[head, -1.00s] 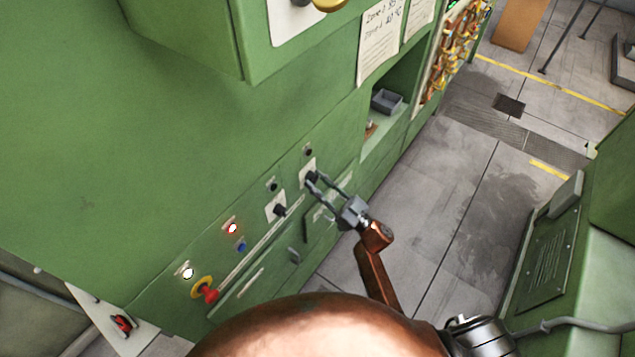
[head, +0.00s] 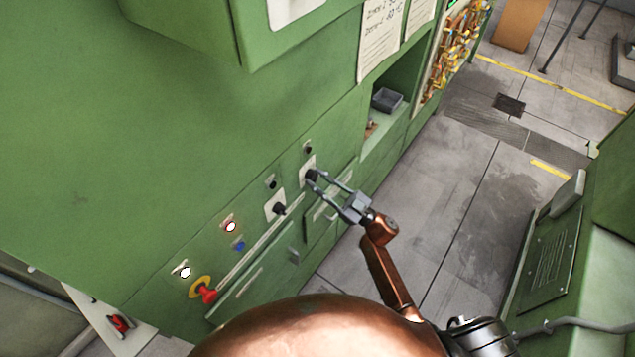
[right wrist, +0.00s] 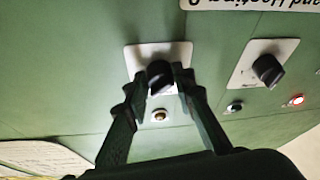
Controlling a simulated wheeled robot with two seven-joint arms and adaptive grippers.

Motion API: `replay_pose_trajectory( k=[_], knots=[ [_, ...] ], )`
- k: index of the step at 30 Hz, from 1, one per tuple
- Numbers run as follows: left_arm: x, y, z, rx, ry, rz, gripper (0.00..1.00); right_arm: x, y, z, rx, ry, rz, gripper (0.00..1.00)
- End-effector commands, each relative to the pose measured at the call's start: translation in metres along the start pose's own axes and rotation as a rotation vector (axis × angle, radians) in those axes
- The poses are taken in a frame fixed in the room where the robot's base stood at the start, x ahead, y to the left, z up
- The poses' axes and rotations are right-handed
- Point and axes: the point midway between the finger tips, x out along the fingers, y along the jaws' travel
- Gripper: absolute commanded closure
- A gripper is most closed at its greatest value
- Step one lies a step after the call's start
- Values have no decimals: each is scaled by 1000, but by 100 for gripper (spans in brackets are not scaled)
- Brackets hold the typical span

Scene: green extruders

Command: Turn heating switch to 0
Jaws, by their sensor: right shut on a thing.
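The switch in my right gripper is a black rotary knob (right wrist: 160,74) on a pale square plate (right wrist: 143,57) in the green panel; which way it points is hard to tell. In the head view the plate (head: 307,164) shows just behind the fingertips. My right gripper (head: 313,180) is shut on this knob, one finger on each side; it also shows in the right wrist view (right wrist: 163,82). A second black knob (head: 279,208) on its own plate sits to the left, and is at the right in the wrist view (right wrist: 268,70). My left gripper is out of view.
Lit lamps (head: 230,226), a blue button (head: 239,245) and a red emergency knob (head: 208,295) lie lower left on the panel. A grey box (head: 386,100) sits in a recess. Open floor (head: 430,180) separates the panel from another green machine (head: 560,260).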

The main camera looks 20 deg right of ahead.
Motion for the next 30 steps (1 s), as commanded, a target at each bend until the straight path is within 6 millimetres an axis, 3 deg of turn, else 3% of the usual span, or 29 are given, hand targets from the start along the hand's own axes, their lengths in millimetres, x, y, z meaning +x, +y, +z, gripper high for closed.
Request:
replay_pose_trajectory(
  k=[18, 30],
  knots=[
    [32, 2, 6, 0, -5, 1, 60, 0, 7, 0, -525, -1, -217, 100],
    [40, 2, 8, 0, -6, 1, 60, 1, 9, -3, -722, -1, -298, 100]
  ],
)
